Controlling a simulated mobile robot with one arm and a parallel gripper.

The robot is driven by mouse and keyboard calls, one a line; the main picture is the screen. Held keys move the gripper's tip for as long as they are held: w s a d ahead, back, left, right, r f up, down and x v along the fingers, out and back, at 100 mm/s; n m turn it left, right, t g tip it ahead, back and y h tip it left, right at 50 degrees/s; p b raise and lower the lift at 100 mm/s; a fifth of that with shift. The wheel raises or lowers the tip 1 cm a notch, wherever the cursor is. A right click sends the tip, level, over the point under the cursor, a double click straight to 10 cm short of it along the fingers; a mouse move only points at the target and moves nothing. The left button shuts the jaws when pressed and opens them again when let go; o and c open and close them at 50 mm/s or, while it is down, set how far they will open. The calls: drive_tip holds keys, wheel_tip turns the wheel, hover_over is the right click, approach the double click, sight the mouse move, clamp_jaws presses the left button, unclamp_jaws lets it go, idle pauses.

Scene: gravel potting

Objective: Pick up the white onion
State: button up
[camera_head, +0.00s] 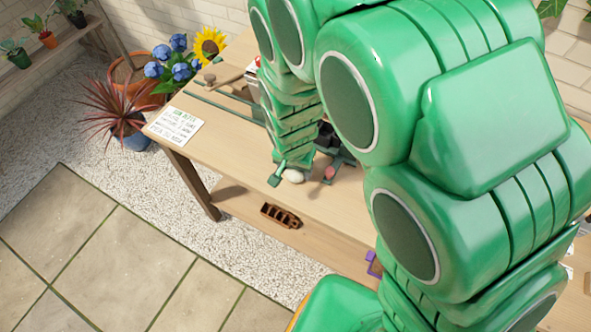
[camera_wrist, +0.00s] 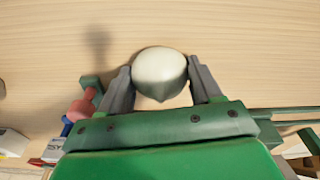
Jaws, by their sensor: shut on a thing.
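The white onion (camera_wrist: 160,72) is a pale round bulb between my two fingers in the wrist view. It also shows as a small whitish shape on or just above the wooden table in the head view (camera_head: 293,176). My gripper (camera_wrist: 160,85) is shut on the onion, with one grey finger against each side. In the head view my green arm hides much of the gripper, and I cannot tell whether the onion is touching the table.
The wooden table (camera_head: 238,155) has bare space left of my gripper. A written sign (camera_head: 176,125) lies at its left end. A pink-red object (camera_wrist: 82,108) is close to my left finger in the wrist view. A brown compartment tray (camera_head: 281,215) sits on the lower shelf.

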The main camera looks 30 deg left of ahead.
drive_tip(key=shift+c, duration=1)
drive_tip(key=shift+r, duration=0.1)
